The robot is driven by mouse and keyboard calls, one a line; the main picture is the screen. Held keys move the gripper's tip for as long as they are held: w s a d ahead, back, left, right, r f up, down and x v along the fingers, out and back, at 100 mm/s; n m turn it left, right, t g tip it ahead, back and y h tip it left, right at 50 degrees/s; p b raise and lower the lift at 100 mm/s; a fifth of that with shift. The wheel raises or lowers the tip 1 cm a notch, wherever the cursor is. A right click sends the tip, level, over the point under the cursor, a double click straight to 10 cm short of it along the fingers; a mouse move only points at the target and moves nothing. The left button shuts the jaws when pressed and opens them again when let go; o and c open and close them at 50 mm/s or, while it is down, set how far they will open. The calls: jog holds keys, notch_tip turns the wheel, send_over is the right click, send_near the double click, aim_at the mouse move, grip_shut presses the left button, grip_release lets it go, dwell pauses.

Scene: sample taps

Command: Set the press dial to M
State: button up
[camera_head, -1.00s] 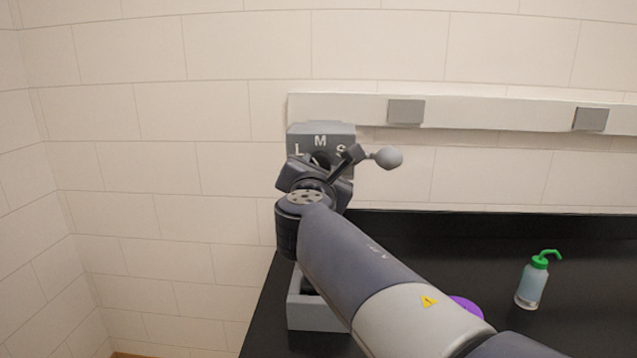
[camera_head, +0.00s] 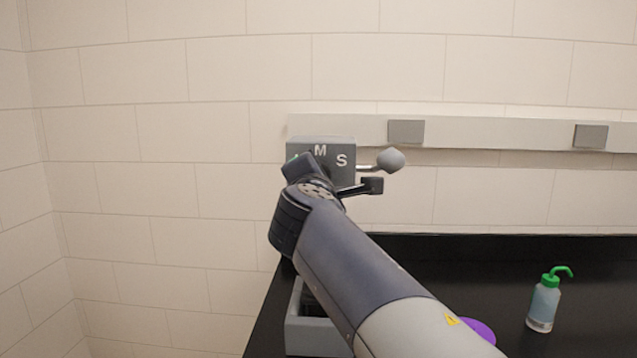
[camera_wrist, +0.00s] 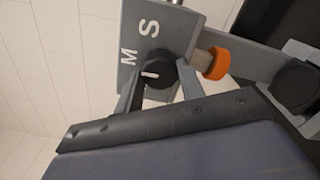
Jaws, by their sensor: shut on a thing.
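The grey press (camera_head: 338,144) stands at the back left of the bench, with white M and S showing on its face. A small green mark shows at the left, where L is mostly hidden by my wrist. In the wrist view the black press dial (camera_wrist: 164,68) carries a white line that points left, slightly below the M. My gripper (camera_wrist: 160,84) has one finger on each side of the dial and is shut on it. In the head view my arm hides the dial and fingertips.
An orange knob (camera_wrist: 215,63) sits close beside the dial. A green-capped bottle (camera_head: 543,304) and a purple object (camera_head: 480,332) stand on the black bench (camera_head: 440,262).

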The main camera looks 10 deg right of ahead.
dwell(0.4)
jog(key=o, duration=1)
jog(key=b+v, duration=0.1)
jog(key=v, duration=0.9)
jog(key=shift+s, duration=0.4)
jog(key=shift+a, duration=0.1)
jog(key=p+x, duration=0.1)
jog(key=x, duration=0.9)
jog(key=shift+w, duration=0.4)
